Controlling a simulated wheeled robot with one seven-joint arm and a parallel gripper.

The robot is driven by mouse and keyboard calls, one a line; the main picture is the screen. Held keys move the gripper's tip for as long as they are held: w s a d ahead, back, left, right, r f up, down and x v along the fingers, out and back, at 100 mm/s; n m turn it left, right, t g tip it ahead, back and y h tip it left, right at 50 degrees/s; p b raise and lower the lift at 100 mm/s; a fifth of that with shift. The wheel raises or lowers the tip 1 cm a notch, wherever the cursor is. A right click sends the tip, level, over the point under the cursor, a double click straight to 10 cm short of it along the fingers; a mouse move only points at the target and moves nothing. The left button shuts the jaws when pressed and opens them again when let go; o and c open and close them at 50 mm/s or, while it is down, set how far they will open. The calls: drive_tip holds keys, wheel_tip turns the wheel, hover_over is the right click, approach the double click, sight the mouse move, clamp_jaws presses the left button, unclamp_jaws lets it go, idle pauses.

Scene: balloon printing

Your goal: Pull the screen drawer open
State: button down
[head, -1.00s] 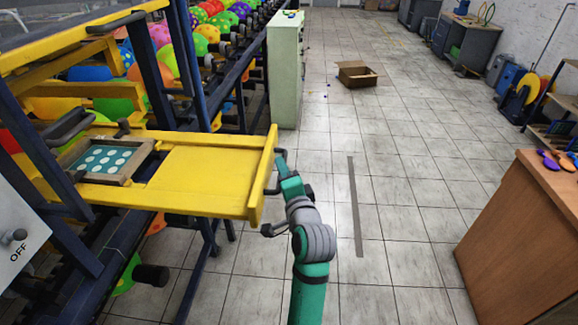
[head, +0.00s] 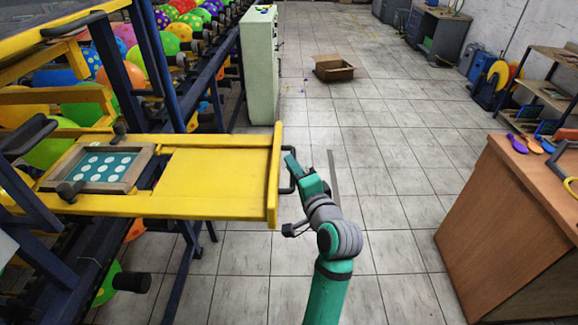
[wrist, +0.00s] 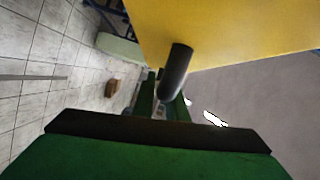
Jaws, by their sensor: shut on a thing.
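The screen drawer (head: 215,177) is a yellow tray sticking out to the right from the machine's blue frame in the head view. A wooden-framed teal screen with white dots (head: 105,165) lies on its left part. My gripper (head: 290,170) is at the drawer's right end plate, shut on the dark drawer handle (head: 286,189). In the wrist view the handle (wrist: 175,72) is a dark rounded bar between my green fingers, beside the yellow end plate (wrist: 225,30). The exact finger contact is partly hidden.
A pale cabinet (head: 259,65) and an open cardboard box (head: 333,68) are farther back.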

drive_tip(key=c, duration=1.8)
unclamp_jaws()
drive_tip(key=shift+a+f, duration=0.2)
drive_tip(key=shift+a, duration=0.2)
drive_tip(key=shift+o, duration=0.2)
drive_tip(key=shift+s+d+r, duration=0.1)
drive_tip(key=shift+s+d, duration=0.05)
drive_tip(key=shift+d, duration=0.45)
drive_tip(key=shift+s+a, duration=0.15)
drive_tip(key=shift+s, duration=0.2)
drive_tip(key=v, duration=1)
drive_tip(key=shift+d, duration=0.3)
drive_tip(key=shift+s, duration=0.15)
